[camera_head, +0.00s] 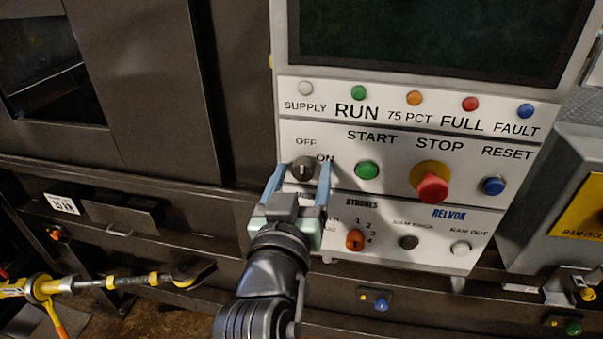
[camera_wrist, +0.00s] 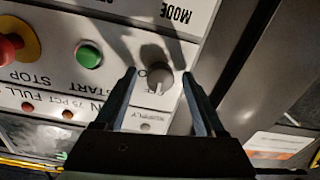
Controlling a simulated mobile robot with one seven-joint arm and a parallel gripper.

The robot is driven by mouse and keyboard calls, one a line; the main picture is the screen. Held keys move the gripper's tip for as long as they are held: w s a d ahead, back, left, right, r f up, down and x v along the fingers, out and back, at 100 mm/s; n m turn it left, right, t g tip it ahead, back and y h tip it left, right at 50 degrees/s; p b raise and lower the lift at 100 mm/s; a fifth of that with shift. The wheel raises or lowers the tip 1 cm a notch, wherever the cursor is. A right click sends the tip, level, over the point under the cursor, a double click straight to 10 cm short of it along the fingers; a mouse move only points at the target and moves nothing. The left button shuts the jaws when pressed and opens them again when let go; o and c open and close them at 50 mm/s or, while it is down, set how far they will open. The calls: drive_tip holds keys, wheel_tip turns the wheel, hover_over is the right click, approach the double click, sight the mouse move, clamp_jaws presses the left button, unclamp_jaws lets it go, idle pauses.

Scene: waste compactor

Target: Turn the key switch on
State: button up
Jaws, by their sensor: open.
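The key switch (camera_head: 302,169) is a small round dark knob on the white control panel, left of the green START button. OFF is printed above it and ON at its upper right. In the wrist view the knob (camera_wrist: 160,76) looks grey and sits between the fingertips, with the panel upside down. My gripper (camera_head: 301,172) is open, one finger on each side of the knob. I cannot tell whether either finger touches it. It also shows in the wrist view (camera_wrist: 159,74). The knob's exact pointing direction is too small to read.
The green START button (camera_head: 367,170) is close to the right finger. The red STOP button (camera_head: 433,188) sticks out farther right, beside the blue RESET button (camera_head: 494,185). An orange selector (camera_head: 355,240) lies below right. Dark machine panels stand to the left.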

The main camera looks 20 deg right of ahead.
clamp_jaws()
drive_tip(key=shift+f+m+b, duration=0.1)
drive_tip(key=shift+m+b, duration=0.3)
drive_tip(key=shift+b, duration=0.2)
drive_tip(key=m+b, duration=0.2)
drive_tip(key=shift+f+b, duration=0.15)
drive_tip(key=shift+b, duration=0.15)
drive_tip(key=m+b, duration=0.3)
drive_tip(key=b, duration=0.1)
drive_tip(key=shift+m, duration=0.3)
drive_tip(key=m+b, duration=0.4)
drive_tip(key=shift+m, duration=0.3)
drive_tip(key=shift+m+b, duration=0.5)
drive_tip(key=shift+b, duration=0.05)
drive_tip(key=shift+r, duration=0.25)
